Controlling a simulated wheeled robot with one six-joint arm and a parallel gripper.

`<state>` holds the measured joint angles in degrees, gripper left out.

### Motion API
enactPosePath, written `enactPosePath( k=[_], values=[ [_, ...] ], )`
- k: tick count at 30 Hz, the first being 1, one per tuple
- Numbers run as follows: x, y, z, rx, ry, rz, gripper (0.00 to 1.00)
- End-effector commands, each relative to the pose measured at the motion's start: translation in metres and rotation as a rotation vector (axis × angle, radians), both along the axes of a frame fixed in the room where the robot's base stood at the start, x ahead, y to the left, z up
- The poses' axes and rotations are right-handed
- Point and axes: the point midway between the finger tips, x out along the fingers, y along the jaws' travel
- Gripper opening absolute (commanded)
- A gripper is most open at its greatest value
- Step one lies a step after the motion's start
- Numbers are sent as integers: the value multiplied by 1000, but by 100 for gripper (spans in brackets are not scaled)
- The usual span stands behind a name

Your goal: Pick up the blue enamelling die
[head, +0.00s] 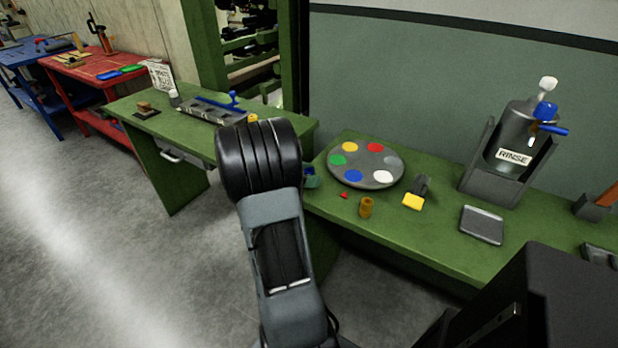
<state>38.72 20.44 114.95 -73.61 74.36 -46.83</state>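A small blue and teal object (310,173) shows at the left end of the right-hand green bench, just right of my arm. My arm hides part of it, so I cannot tell whether it is the blue enamelling die. A yellow block with a dark handle (413,200) lies on the same bench, to the right of the round palette (333,179). The palette carries yellow, red, green, blue, white and grey round patches. My gripper's fingers do not show; my dark ribbed arm section rises in the middle of the view and covers the area behind it.
A brown cylinder (366,207) and a small red piece (344,195) stand near the bench's front edge. A grey flat box (482,225) and the RINSE dispenser (512,140) are further right. The left green bench (140,115) holds a long fixture (212,112).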

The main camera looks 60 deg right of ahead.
Motion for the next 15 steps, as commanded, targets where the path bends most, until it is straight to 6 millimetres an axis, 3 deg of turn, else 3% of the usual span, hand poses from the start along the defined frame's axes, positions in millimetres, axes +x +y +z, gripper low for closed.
enactPosePath(
  k=[2, 12, 15],
  values=[
    [0, 0, 0, 0, 0, 0, 40],
    [0, 0, 0, 0, 0, 0, 7],
    [0, 0, 0, 0, 0, 0, 7]
  ],
)
